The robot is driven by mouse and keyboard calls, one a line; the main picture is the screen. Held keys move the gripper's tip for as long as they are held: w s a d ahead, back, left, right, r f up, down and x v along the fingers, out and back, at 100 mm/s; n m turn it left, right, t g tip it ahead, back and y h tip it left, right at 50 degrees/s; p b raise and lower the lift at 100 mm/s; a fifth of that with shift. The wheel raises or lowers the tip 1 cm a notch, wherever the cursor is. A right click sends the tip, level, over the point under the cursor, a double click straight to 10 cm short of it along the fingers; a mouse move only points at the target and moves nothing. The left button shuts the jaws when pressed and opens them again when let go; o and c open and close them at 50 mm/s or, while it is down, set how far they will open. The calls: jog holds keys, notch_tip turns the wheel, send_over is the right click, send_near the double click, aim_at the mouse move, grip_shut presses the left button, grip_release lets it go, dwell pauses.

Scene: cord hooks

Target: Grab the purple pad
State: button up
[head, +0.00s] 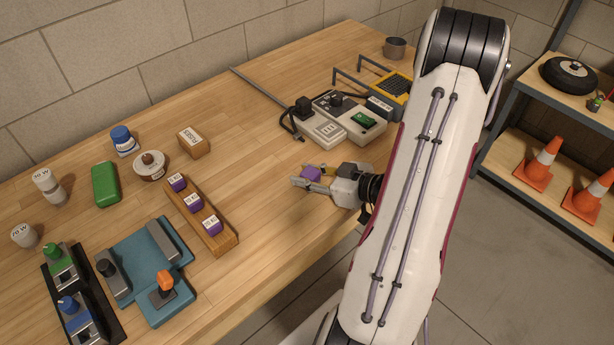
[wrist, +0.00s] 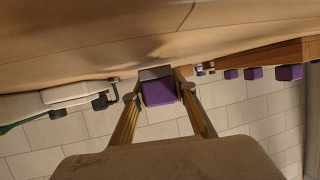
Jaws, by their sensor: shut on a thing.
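A small purple pad (head: 311,174) is between the fingers of my gripper (head: 309,179), near the right front part of the wooden table. In the wrist view the purple pad (wrist: 158,92) sits between the two fingertips of my gripper (wrist: 158,90), with a dark grey face on its upper side. The fingers are shut on it. Whether the pad touches the table cannot be told. More purple pieces with white labels (head: 191,202) sit in a row in a wooden rack (head: 222,240) to the left; they also show at the right of the wrist view (wrist: 253,73).
Grey devices with black plugs (head: 318,128) lie behind my gripper. A teal base (head: 140,255) with an orange knob stands at the front left. A cardboard box (head: 194,143) and a green case (head: 105,183) lie further back. Bare wood (head: 265,190) lies between rack and gripper.

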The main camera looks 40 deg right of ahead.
aim_at(307, 170)
jog(key=shift+r, duration=4.6)
